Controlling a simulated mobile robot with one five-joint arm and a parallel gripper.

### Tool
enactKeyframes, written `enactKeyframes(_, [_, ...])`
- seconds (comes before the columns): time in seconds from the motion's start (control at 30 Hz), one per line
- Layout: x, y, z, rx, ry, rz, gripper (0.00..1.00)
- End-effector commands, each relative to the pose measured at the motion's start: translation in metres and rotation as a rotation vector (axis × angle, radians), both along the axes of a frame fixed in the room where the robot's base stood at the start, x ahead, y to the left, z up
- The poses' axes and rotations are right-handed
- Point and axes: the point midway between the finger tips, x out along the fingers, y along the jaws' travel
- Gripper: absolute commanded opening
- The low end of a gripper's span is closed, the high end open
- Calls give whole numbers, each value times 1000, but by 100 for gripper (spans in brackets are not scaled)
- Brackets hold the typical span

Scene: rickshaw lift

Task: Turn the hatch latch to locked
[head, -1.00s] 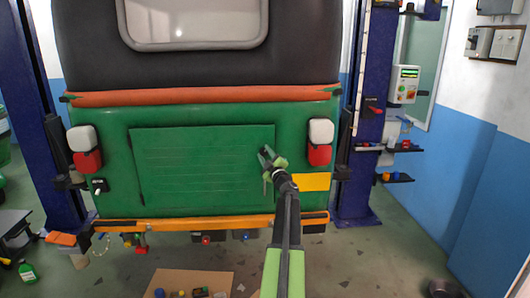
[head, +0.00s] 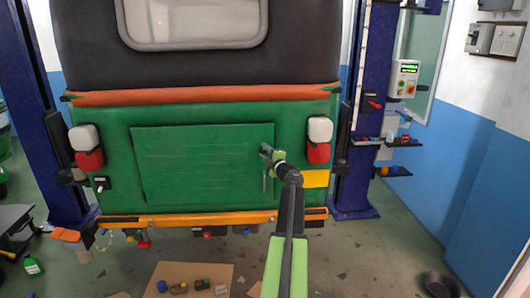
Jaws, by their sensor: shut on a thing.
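The green hatch (head: 200,165) is a flat panel in the back of the green and black rickshaw, and it sits flush in its frame. My gripper (head: 267,154) is at the hatch's right edge, at the latch. It is shut on the latch there, which is small and mostly hidden by the fingers, so its angle is hard to tell. A thin upright green-grey piece (head: 264,180) shows just below the fingers; I cannot tell what it belongs to. My arm reaches up from the bottom of the picture.
Dark blue lift posts (head: 359,120) stand on both sides of the rickshaw. An orange bumper (head: 180,221) runs below the hatch. A cardboard sheet (head: 190,283) with small items lies on the floor. Small shelves (head: 394,172) jut from the right post. The floor at right is mostly clear.

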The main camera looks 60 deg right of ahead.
Motion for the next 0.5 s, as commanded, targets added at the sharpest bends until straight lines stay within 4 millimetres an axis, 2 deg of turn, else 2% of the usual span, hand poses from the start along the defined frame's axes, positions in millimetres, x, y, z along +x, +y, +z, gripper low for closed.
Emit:
enactKeyframes(0.3, [0, 0, 0, -3, 3, 1, 0])
enactKeyframes(0.33, [0, 0, 0, -3, 3, 1, 38])
enactKeyframes(0.5, [0, 0, 0, -2, 2, 0, 57])
